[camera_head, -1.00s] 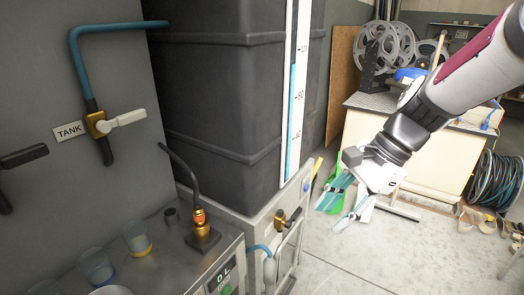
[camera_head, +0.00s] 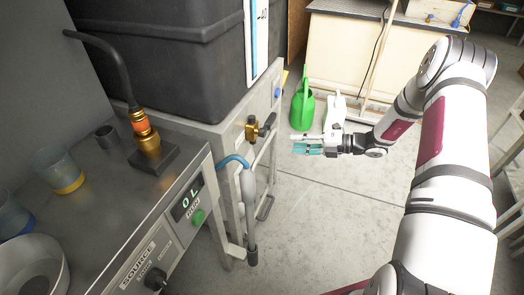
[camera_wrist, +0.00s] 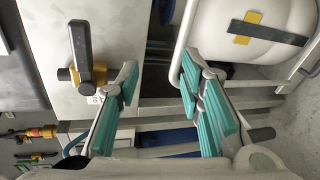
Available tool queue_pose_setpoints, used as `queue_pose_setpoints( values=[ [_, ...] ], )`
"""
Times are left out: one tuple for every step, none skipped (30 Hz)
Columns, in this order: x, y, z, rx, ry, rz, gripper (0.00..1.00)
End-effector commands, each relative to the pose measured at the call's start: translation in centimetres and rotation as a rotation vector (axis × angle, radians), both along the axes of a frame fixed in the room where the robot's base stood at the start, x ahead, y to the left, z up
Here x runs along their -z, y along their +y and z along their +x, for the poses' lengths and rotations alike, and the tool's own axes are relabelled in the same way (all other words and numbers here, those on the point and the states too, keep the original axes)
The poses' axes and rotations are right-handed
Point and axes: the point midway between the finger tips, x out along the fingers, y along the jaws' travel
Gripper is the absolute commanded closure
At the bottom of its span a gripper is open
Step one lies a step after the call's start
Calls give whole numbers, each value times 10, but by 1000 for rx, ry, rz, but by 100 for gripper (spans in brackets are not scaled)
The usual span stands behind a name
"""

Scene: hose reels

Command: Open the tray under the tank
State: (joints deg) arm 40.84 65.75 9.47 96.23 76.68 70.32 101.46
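The dark tank (camera_head: 165,55) stands at the upper left of the head view on a pale metal stand (camera_head: 228,130). No tray front can be clearly told apart under the tank. The stand's side carries a brass valve with a black handle (camera_head: 258,128) and a metal frame below it. My gripper (camera_head: 297,145) is to the right of the stand, its teal fingers pointing left towards it. In the wrist view my gripper (camera_wrist: 160,85) is open and empty, fingers well apart. There the valve's black handle (camera_wrist: 82,52) is left of the fingers, with metal bars (camera_wrist: 155,102) behind them.
A counter (camera_head: 175,150) with a display, cups and a bowl fills the left. A hose with a grey nozzle (camera_head: 248,190) hangs beside the stand. A green watering can (camera_head: 303,105) and a white container (camera_head: 335,108) stand behind my gripper. The floor (camera_head: 310,215) in front is clear.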

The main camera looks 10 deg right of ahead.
Motion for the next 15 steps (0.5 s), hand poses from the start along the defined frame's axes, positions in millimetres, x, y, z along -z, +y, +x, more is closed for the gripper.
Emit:
queue_pose_setpoints(
  values=[
    [21, -6, 2, 42, 33, 44, 66],
    [27, -9, 3, 63, 49, 66, 66],
    [35, -12, 4, 84, 67, 88, 66],
    [39, -14, 5, 96, 77, 101, 66],
    [42, -15, 6, 107, 84, 112, 66],
    [44, -16, 7, 117, 92, 122, 66],
    [46, -16, 7, 121, 95, 127, 66],
    [47, -15, 8, 122, 97, 130, 66],
    [47, -13, 10, 124, 99, 131, 66],
    [48, -11, 11, 123, 99, 132, 66],
    [48, -9, 13, 122, 98, 131, 66],
    [49, -5, 16, 122, 97, 130, 66],
    [50, -1, 18, 122, 98, 129, 66],
    [51, 3, 21, 121, 99, 129, 66],
    [53, 9, 25, 119, 98, 129, 66]
  ],
)
